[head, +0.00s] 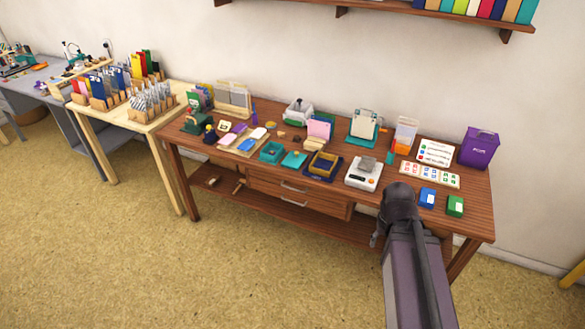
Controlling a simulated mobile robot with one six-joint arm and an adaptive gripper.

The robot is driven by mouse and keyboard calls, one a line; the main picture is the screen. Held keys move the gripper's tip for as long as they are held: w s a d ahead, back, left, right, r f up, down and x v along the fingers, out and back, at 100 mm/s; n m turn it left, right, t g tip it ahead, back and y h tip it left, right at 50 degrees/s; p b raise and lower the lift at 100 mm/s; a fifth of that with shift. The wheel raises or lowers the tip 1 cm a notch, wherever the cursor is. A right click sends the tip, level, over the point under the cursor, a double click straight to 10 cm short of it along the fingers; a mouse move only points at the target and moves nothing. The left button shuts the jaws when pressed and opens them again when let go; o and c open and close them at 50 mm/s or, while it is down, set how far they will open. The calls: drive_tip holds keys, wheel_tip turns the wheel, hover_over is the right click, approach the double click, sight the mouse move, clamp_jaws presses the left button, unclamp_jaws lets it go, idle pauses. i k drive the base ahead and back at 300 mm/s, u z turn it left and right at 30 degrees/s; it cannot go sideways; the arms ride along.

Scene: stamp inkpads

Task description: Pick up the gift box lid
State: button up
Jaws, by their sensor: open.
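A small teal open box (271,153) sits near the front middle of the brown wooden table. Just right of it lies a flat teal piece (294,160) with a small raised part on top, which looks like the gift box lid; it is apart from the box. My arm rises from the lower right, and my gripper (377,239) hangs at its end in front of the table's front edge, to the right of and apart from the teal piece. The gripper is small and dark here; it appears empty.
A dark tray with a yellowish frame (323,165) stands right of the teal piece, then a white scale-like device (363,174). Blue (427,198) and green (455,206) boxes and a purple box (479,148) stand further right. Cards crowd the left. The floor in front is clear.

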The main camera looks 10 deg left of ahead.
sight(294, 160)
drive_tip(key=k, duration=0.3)
drive_tip(key=u, duration=0.2)
drive_tip(key=i, duration=1.25)
drive_tip(key=u, duration=0.45)
